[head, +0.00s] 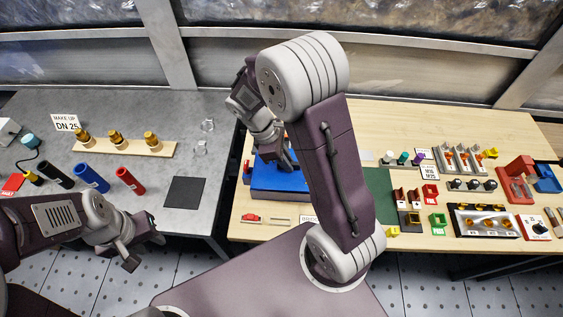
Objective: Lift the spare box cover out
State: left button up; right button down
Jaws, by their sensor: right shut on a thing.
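A blue box or tray (275,182) sits at the left end of the wooden bench. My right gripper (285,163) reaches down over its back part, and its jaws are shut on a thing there. My fingers and my arm hide most of that thing, so its shape and whether it is clear of the blue box cannot be told. It is in the place of the spare box cover. My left gripper (145,250) hangs in front of the grey table's front edge, open and empty.
The grey table (210,165) holds brass fittings on a wooden strip (125,149), several coloured cylinders and a dark square mat (184,192). The wooden bench (420,120) has a green mat (379,190) and crowded small parts at right. My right arm blocks the bench's middle.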

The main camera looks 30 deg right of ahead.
jog(key=s+r, duration=0.1)
jog(key=s, duration=0.2)
jog(key=s+r, duration=0.2)
jog(key=s, duration=0.1)
jog(key=s+d+r, duration=0.1)
jog(key=s+r, duration=0.1)
jog(key=s, duration=0.1)
jog(key=shift+r, duration=0.15)
